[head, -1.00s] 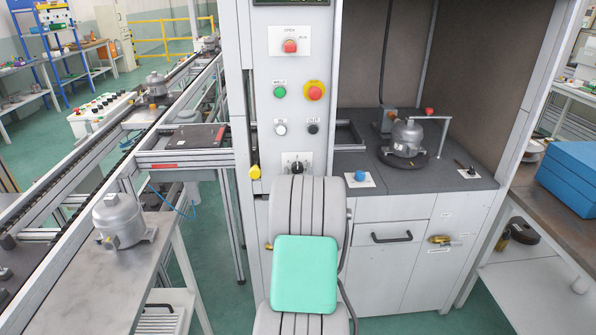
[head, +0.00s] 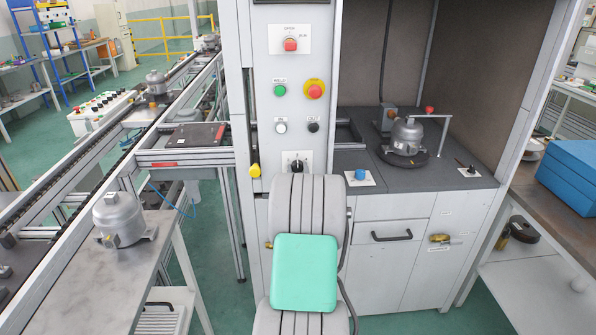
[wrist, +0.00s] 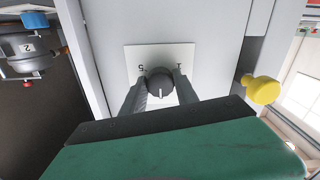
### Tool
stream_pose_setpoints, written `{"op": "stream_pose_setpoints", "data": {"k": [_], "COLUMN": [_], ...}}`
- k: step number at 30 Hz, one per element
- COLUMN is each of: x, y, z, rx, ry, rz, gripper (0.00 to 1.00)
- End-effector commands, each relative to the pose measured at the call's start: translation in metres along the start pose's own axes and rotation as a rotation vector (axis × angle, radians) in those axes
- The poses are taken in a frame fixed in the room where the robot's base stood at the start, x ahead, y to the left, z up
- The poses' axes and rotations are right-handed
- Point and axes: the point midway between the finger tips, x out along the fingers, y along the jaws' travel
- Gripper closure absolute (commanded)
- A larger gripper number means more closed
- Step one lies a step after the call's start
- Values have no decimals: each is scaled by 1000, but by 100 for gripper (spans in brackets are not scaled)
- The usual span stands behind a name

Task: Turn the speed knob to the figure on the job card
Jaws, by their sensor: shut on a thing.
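The speed knob is a round black knob (wrist: 160,88) with a pale pointer line, on a white plate (wrist: 160,54) in the wrist view. Dark figures beside it are too small to read surely. My gripper (wrist: 159,80) is shut on the knob, one finger on each side. In the head view the plate (head: 288,157) shows low on the grey control column, and my arm hides its lower part and my fingers. I cannot make out a job card in either view.
Above the knob are a white button (head: 281,128), a black button (head: 313,128), a green button (head: 280,91) and a red emergency stop (head: 315,91). A yellow knob (head: 254,171) sticks out at left. A compressor (head: 407,137) stands in the booth at right.

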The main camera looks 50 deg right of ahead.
Motion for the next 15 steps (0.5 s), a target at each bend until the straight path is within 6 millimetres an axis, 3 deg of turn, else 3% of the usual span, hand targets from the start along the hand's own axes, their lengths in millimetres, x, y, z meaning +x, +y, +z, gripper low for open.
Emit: {"op": "stream_pose_setpoints", "data": {"k": [8,15], "x": [0,0], "y": [0,-1], "z": [2,5], "rx": [51,196], "ry": [1,2], "rz": [0,0], "gripper": [100,100]}}
